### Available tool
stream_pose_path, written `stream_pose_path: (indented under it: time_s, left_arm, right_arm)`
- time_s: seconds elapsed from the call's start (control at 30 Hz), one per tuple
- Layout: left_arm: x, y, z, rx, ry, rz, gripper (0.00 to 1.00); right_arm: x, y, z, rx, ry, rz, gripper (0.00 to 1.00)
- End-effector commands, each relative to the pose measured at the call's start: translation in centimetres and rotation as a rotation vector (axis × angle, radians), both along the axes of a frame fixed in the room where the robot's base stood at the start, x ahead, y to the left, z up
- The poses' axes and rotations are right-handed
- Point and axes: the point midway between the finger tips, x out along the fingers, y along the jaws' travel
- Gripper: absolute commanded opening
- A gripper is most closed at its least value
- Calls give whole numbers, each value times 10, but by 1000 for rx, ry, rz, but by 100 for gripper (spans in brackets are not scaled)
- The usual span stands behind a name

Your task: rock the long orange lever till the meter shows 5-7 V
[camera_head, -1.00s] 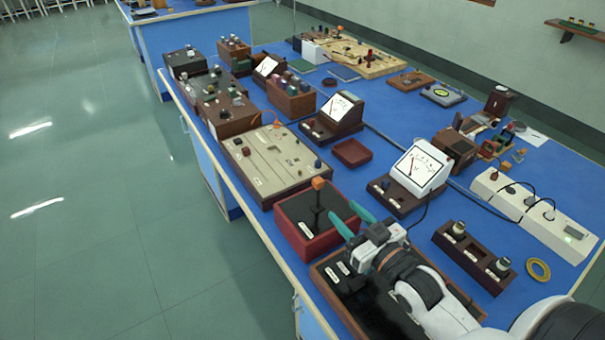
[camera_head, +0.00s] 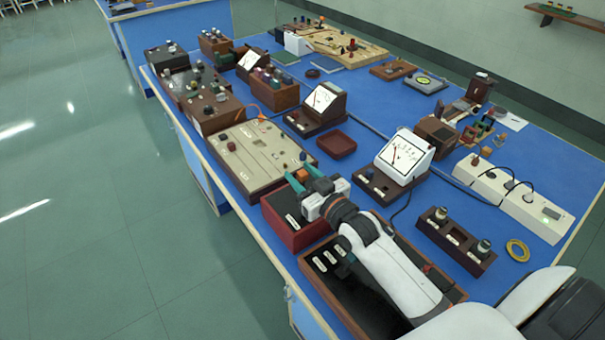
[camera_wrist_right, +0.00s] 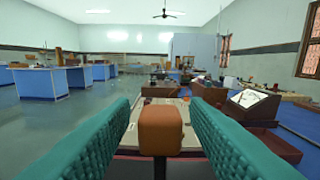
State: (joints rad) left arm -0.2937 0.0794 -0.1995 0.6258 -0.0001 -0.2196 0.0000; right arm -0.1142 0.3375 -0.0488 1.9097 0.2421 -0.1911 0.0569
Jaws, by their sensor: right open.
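The long lever has an orange block-shaped knob (camera_head: 302,174) on top and rises from a dark red box (camera_head: 290,233) with a black top. My right gripper (camera_head: 304,177) is open, with its green fingers on either side of the knob. In the right wrist view the orange knob (camera_wrist_right: 160,129) stands between the two fingers, with a narrow gap on each side. Its dark stem is partly visible below. The nearest meter (camera_head: 404,158) has a white face and a thin needle left of centre; its numbers are too small to read. My left gripper is not in view.
A beige panel box (camera_head: 260,158) stands just beyond the red box. A dark red tray (camera_head: 336,145) and another meter (camera_head: 322,97) are farther back. A wooden-framed black tray (camera_head: 325,262) lies under my right arm. A socket holder (camera_head: 455,240) and power strip (camera_head: 515,197) are at right.

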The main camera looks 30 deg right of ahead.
Motion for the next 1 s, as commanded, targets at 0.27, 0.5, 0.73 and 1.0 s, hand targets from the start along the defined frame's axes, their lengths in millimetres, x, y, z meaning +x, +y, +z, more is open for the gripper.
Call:
stream_pose_path:
  time_s: [0.27, 0.5, 0.73, 1.0]
  left_arm:
    - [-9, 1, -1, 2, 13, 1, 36]
    - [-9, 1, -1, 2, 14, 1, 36]
    - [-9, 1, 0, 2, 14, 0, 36]
    - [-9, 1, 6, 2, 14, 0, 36]
  right_arm:
    - [0, 0, 0, 0, 0, 0, 34]
    - [0, 0, 0, 0, 0, 0, 0]
    - [0, -1, 0, 6, 1, 0, 0]
    - [2, -10, 1, 97, 15, -1, 0]
